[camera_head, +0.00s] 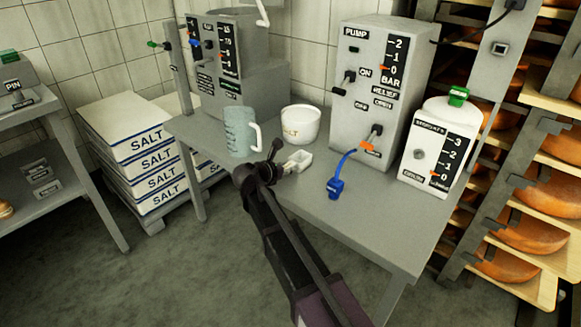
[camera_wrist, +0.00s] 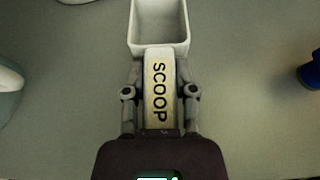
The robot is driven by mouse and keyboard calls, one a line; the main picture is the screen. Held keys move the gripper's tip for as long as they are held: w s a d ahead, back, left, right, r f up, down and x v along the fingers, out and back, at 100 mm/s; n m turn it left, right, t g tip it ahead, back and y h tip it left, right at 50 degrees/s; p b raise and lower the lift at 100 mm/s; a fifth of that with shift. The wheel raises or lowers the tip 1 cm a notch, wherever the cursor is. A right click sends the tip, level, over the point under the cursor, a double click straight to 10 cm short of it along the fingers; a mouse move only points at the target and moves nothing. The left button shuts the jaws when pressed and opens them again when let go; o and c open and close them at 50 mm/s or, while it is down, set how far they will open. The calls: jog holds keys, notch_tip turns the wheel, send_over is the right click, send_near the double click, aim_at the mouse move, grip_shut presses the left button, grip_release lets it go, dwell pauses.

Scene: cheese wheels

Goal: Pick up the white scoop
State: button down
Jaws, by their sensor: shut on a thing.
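The white scoop (camera_wrist: 159,26) has a square open bowl and a handle (camera_wrist: 160,85) marked SCOOP. In the wrist view its bowl points to the top of the picture. My gripper (camera_wrist: 160,92) has one finger on each side of the handle and is shut on it. In the head view the scoop (camera_head: 298,160) shows over the grey table (camera_head: 350,222), and my gripper (camera_head: 273,168) is at its left end, hiding most of the handle. I cannot tell whether the scoop touches the table.
A grey-blue jug (camera_head: 240,132) and a white bowl (camera_head: 300,124) marked SALT stand behind the scoop. A blue connector on a cable (camera_head: 335,187) lies to the right. The pump box (camera_head: 372,90) and a white canister (camera_head: 436,150) stand at the right. The front of the table is clear.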

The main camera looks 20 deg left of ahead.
aim_at(288, 165)
jog(key=shift+r, duration=0.2)
notch_tip(288, 165, up, 3)
jog(key=p, duration=0.3)
jog(key=shift+r+p, duration=0.2)
jog(key=shift+p, duration=0.2)
jog(key=s+a+r+p, duration=0.1)
jog(key=s+a, duration=0.9)
jog(key=s, duration=0.2)
jog(key=shift+a, duration=0.3)
